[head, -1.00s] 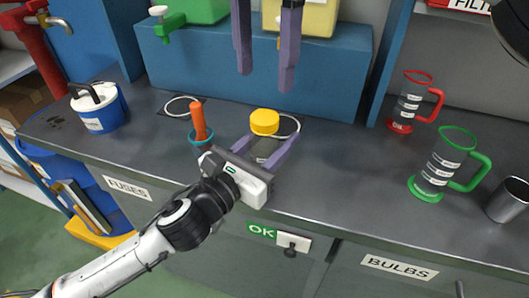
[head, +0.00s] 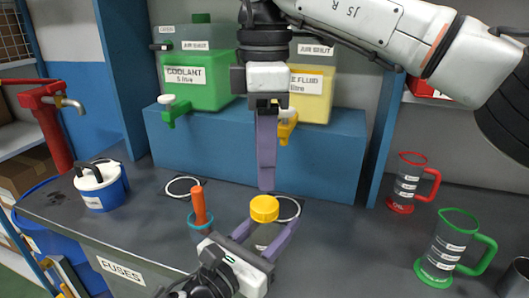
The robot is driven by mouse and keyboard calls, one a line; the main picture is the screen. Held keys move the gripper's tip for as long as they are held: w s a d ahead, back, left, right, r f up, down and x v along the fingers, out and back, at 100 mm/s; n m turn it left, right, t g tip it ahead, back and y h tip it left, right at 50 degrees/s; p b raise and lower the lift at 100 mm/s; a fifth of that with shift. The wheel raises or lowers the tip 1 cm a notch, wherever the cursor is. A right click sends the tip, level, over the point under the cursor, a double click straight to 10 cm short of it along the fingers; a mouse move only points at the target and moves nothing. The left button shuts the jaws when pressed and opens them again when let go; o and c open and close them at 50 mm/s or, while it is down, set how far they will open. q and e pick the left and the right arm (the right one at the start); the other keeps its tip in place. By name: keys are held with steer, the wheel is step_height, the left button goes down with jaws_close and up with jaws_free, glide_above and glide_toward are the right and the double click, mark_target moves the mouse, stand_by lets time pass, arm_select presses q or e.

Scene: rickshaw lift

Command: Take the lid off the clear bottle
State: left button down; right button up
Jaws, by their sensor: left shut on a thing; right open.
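The clear bottle (head: 262,236) stands on the grey bench with a yellow lid (head: 264,208) on top. Its body is mostly hidden behind my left gripper. My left gripper (head: 272,225) comes in from the front, with its purple fingers either side of the bottle below the lid, shut on it. My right gripper (head: 266,188) points straight down from above, its tips just above and slightly behind the lid in the picture. It is open, seen edge-on, so one finger hides the other. Nothing shows held in it.
An orange-handled tool in a blue holder (head: 200,215) stands close left of the bottle. A blue shelf (head: 335,165) behind carries a green coolant tank (head: 200,80) and a yellow fluid tank (head: 312,95). Red (head: 408,185) and green (head: 450,245) jugs stand right, with clear bench between.

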mark_target(265, 203)
step_height(265, 203, down, 8)
steer(key=shift+r, duration=0.25)
